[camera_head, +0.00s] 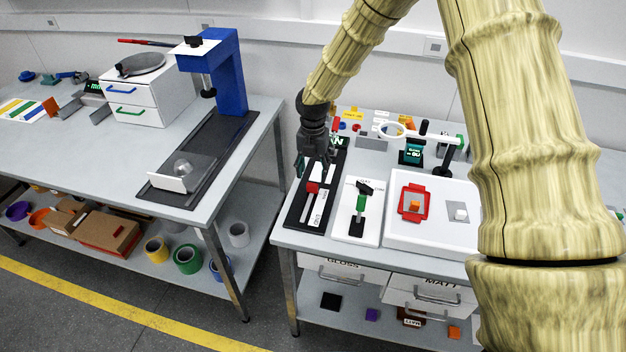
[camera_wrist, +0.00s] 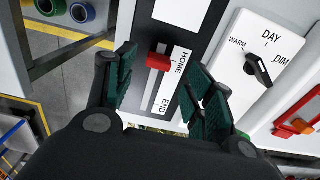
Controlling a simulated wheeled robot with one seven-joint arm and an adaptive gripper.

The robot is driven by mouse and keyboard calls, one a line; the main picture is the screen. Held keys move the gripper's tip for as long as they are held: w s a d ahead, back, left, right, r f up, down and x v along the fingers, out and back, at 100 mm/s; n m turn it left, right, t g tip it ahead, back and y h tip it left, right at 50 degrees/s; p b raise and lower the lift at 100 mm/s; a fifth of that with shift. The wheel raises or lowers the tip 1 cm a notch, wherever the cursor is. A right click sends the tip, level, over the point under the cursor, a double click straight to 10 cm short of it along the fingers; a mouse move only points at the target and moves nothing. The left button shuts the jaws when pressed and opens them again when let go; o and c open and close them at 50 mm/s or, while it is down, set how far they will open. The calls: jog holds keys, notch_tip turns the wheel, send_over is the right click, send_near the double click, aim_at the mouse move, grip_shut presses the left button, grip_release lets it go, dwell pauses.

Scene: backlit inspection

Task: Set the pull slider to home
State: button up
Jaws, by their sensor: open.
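The knob also shows in the head view (camera_head: 313,187) on a long black base (camera_head: 296,212). My gripper (camera_wrist: 160,68) is open, its dark green fingers on either side of the knob in the picture. I see no contact with the knob. In the head view my gripper (camera_head: 304,166) is just above and behind the knob.
Right of the slider is a white dial panel (camera_wrist: 241,50) marked WARM, DAY and DIM. Beyond it are a white board (camera_head: 423,240) with a red frame (camera_head: 413,203) and a magnifier (camera_head: 392,131). A gap separates this bench from the left bench (camera_head: 128,168).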

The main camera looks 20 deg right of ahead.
notch_tip(320, 180, up, 6)
jog(key=shift+f, duration=0.1)
dwell(0.6)
